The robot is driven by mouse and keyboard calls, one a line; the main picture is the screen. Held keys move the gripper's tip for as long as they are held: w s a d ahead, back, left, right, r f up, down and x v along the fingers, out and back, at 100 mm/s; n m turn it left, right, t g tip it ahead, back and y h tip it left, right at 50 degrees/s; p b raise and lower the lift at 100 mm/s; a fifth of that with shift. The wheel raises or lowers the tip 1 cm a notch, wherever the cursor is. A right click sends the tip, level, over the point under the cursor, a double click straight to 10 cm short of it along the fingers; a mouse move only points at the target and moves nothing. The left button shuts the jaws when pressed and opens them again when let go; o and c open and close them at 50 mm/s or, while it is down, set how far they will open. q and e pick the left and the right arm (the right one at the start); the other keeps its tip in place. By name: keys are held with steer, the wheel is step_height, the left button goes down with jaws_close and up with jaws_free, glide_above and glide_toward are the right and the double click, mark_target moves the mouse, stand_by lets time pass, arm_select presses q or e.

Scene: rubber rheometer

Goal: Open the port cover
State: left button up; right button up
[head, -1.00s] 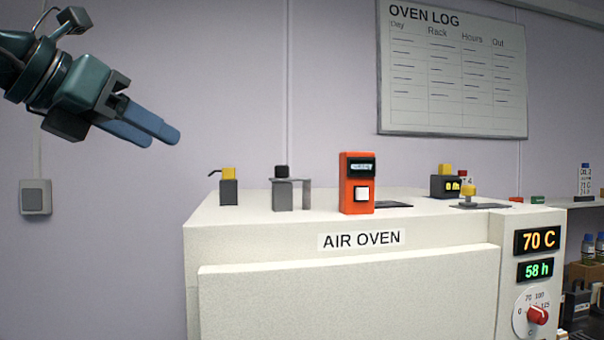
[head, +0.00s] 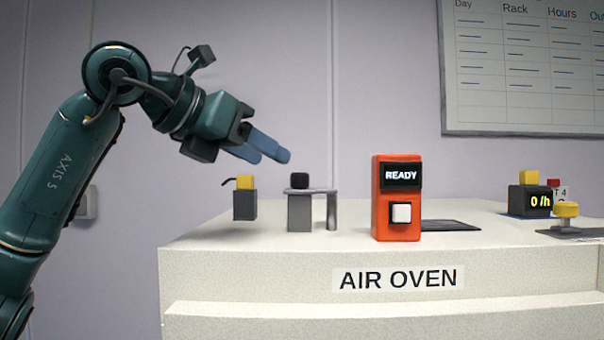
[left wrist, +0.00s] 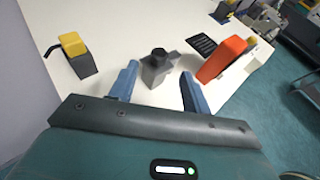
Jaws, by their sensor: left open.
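On the air oven (head: 240,270) stands a grey fixture (head: 300,212) with a flat plate on top, a black knob (head: 300,181) and a side leg. It looks like the port with its cover; the plate lies level. My left gripper (head: 270,157) is open and empty, above and slightly left of the knob, pointing down to the right, apart from it. In the left wrist view the grey fixture (left wrist: 156,72) shows between the two blue fingers (left wrist: 158,80), beyond their tips. My right gripper is out of view.
A dark block with a yellow top (head: 244,203) stands left of the fixture. An orange device (head: 397,215) reading READY stands right of it. A dark flat plate (head: 450,225), a 0 /h counter (head: 530,202) and a yellow knob (head: 566,209) are farther right.

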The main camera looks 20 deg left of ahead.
mark_target(300, 174)
arm_select(q)
steer(key=x, duration=0.8)
steer(key=shift+w+d+f+p, duration=0.1)
steer(key=shift+w+d+p, duration=0.1)
steer(key=shift+w+p, duration=0.15)
steer(key=shift+s, duration=0.1)
jaws_close()
